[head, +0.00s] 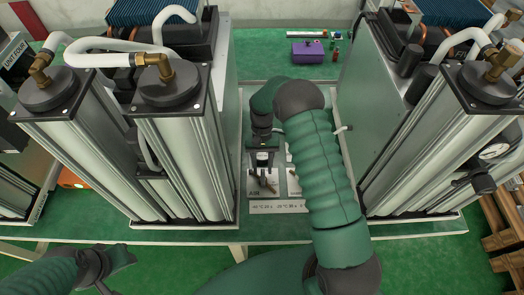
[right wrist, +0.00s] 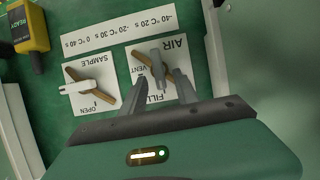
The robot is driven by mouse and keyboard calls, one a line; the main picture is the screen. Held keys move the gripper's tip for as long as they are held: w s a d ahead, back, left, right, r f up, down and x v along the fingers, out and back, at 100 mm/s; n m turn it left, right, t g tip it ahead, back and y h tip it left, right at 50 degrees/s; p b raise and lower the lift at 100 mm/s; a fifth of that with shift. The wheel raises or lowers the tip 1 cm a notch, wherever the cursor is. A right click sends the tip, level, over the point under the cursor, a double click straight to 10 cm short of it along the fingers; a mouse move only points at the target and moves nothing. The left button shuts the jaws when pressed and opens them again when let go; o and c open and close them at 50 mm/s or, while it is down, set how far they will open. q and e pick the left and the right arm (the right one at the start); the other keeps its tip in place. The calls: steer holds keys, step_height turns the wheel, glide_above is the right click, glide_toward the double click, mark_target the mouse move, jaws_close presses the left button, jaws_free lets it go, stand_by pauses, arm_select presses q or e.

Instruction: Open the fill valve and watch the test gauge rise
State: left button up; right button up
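The air valve plate (right wrist: 184,88), lettered AIR, VENT and FILL, lies on the green table under my right gripper. Its valve handle (right wrist: 157,64) has a grey lever and brown arms. My right gripper (right wrist: 160,78) points down with its fingers apart, one on each side of the grey lever, with gaps showing. In the head view this gripper (head: 263,178) is over the small panel between the columns. A round white gauge (head: 494,151) is on the right column unit; its reading is too small to tell. My left gripper (head: 118,272) is open and empty at lower left.
A sample valve (right wrist: 90,88) sits beside the air valve. A yellow READY device (right wrist: 30,30) and a label strip (right wrist: 117,28) are near. Tall column units (head: 185,150) stand on both sides, leaving a narrow gap. A purple box (head: 308,51) lies behind.

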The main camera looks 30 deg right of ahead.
steer(key=v, duration=1.5)
steer(key=shift+r+b, duration=0.2)
steer(key=shift+b, duration=0.25)
